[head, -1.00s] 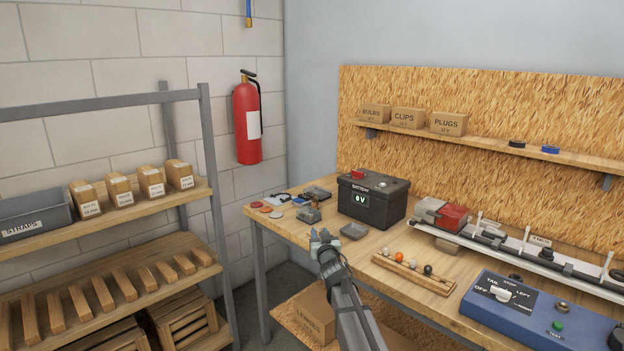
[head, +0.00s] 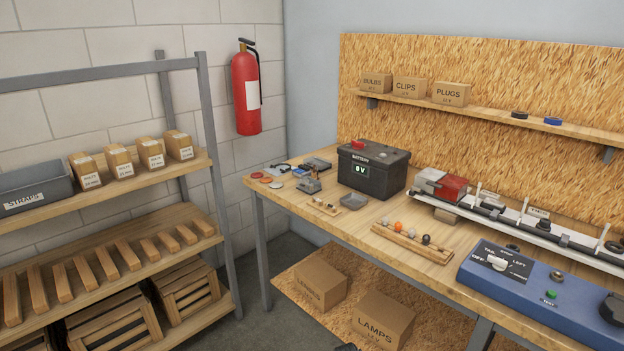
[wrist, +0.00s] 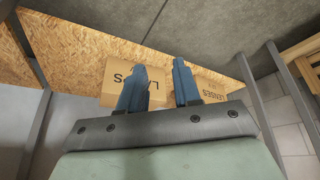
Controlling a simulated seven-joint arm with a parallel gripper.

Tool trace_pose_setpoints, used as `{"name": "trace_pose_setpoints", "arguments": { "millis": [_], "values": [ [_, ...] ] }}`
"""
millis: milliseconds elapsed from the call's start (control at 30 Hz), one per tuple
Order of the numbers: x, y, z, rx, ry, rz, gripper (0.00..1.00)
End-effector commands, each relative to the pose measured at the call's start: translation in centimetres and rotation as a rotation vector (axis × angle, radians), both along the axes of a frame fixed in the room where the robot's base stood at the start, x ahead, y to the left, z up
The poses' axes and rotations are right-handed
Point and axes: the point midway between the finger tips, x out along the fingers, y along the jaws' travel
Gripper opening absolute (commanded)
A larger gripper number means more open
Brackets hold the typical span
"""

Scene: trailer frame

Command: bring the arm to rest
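My gripper (wrist: 158,88) shows in the wrist view with its two blue-grey fingers apart and nothing between them. Beyond the fingers are cardboard boxes, one lettered LENSES (wrist: 213,92), on a lower chipboard shelf. In the head view the gripper is out of sight; only a small dark piece shows at the bottom edge, and I cannot tell what it is.
A shelf rack (head: 110,190) stands at left.

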Motion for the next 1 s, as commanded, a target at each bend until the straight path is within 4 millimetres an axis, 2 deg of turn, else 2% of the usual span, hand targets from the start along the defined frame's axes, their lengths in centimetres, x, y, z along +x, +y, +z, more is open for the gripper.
{"name": "trace_pose_setpoints", "arguments": {
  "millis": [33,200,267,300,500,600,700,800,900,1000],
  "values": [
    [-3.2,-1.0,-1.4,-0.009,0.069,-0.004,0.33],
    [-12.7,-3.3,-5.2,-0.025,0.3,0.0,0.33],
    [-16.2,-3.9,-6.2,-0.025,0.384,0.004,0.33],
    [-18.5,-4.3,-6.8,-0.022,0.44,0.008,0.33],
    [-29.8,-5.4,-8.1,0.011,0.71,0.03,0.33],
    [-34.6,-5.5,-8.0,0.037,0.826,0.044,0.33],
    [-38.3,-5.5,-7.6,0.062,0.917,0.058,0.33],
    [-40.6,-5.4,-7.3,0.084,0.978,0.066,0.33],
    [-41.9,-5.4,-7.1,0.095,1.011,0.072,0.33],
    [-42.1,-5.4,-7.0,0.098,1.018,0.072,0.33]
  ]
}}
